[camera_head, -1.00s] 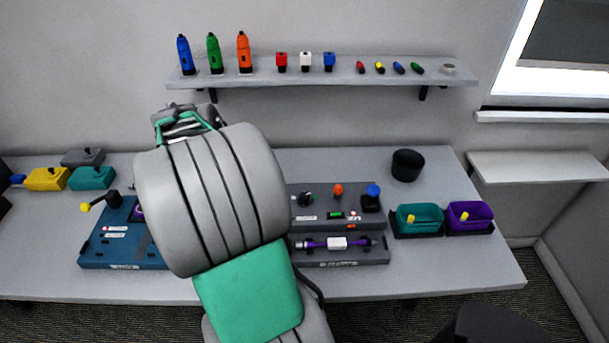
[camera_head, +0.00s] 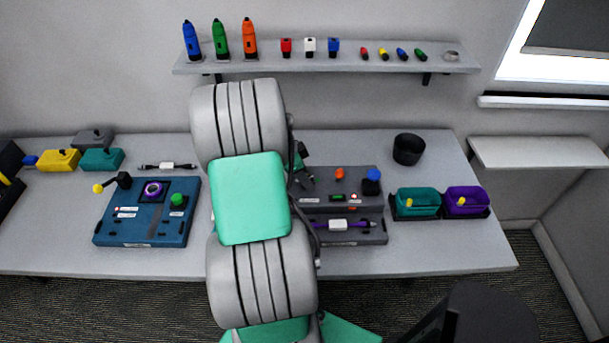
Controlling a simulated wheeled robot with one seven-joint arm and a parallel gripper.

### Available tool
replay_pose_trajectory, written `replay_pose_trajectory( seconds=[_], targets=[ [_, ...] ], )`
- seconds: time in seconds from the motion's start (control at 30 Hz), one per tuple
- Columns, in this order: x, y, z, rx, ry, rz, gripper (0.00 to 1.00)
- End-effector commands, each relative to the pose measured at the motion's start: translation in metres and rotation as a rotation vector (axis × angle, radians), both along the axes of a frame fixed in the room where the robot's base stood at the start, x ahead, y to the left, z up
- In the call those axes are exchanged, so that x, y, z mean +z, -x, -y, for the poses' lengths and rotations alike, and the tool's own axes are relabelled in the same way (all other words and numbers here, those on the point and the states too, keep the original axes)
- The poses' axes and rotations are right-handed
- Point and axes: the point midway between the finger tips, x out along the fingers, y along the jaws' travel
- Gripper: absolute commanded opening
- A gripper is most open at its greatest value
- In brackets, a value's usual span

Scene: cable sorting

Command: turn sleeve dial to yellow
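No dial has a readable "sleeve" label, so I cannot tell which one is the sleeve dial. The grey console (camera_head: 345,207) right of my arm has an orange knob (camera_head: 340,173), a blue-topped black knob (camera_head: 372,182) and a small green display (camera_head: 337,197). Its left part is hidden by my arm.
A white-bodied purple cable (camera_head: 338,225) lies in the grey console's front section. Teal (camera_head: 417,210) and purple (camera_head: 466,207) bins stand at the right, a black cup (camera_head: 408,149) behind. A white cable (camera_head: 167,167) lies behind the blue console. A wall shelf (camera_head: 330,66) holds bottles and small parts.

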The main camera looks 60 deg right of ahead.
Motion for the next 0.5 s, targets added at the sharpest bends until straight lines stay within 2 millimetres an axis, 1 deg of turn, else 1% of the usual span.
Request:
replay_pose_trajectory(
  seconds=[0.03,0.07,0.5],
  targets=[
    [0.0001,-0.0001,-0.0001,0.0,0.0,0.0,0.45],
    [0.0001,-0.0001,-0.0001,0.0,0.0,0.0,0.43],
    [0.0004,-0.0002,-0.0002,0.001,0.0,0.0,0.07]
  ],
)
